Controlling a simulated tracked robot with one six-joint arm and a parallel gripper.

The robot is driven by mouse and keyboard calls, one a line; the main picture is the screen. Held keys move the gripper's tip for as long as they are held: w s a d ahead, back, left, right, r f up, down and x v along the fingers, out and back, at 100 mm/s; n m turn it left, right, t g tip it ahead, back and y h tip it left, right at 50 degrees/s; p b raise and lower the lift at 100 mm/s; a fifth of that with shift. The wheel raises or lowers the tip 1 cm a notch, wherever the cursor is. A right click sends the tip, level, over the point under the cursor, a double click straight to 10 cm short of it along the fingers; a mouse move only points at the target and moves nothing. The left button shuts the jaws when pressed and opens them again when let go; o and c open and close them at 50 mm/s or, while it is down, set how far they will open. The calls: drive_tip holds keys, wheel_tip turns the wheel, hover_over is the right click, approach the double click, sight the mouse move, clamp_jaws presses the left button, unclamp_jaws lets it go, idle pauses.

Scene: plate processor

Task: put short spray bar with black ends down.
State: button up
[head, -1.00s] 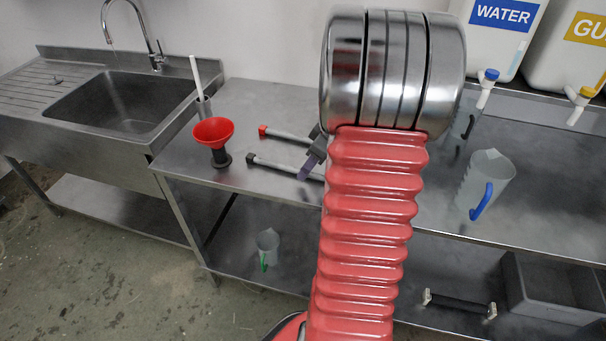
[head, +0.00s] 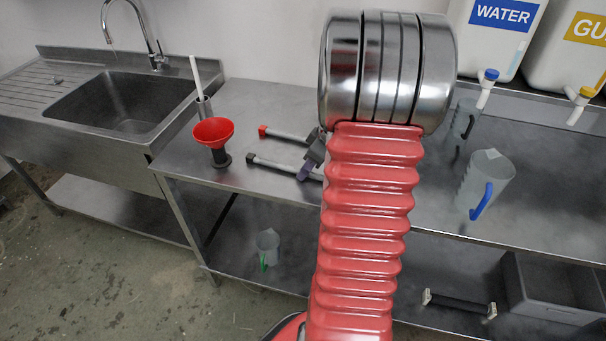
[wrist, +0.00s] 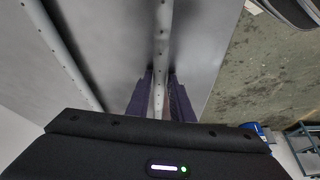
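The short spray bar with black ends (head: 275,164) is a grey tube with a black cap, at the steel table in the head view. Its right part is hidden by my arm. In the wrist view the bar (wrist: 161,50) runs between the two purple fingers of my gripper (wrist: 161,75). One finger is close on each side; I cannot tell whether they touch it. The gripper also shows in the head view (head: 311,165), low over the table. Whether the bar rests fully on the table is unclear.
A red-capped bar (head: 285,135) lies behind, roughly parallel. A red funnel (head: 213,131) stands to the left, near the sink (head: 122,103). A jug with a blue handle (head: 485,180) stands right of my arm. Table front edge is close to the gripper.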

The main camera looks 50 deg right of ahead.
clamp_jaws()
wheel_tip(320, 180, up, 10)
idle(0.8)
idle(0.4)
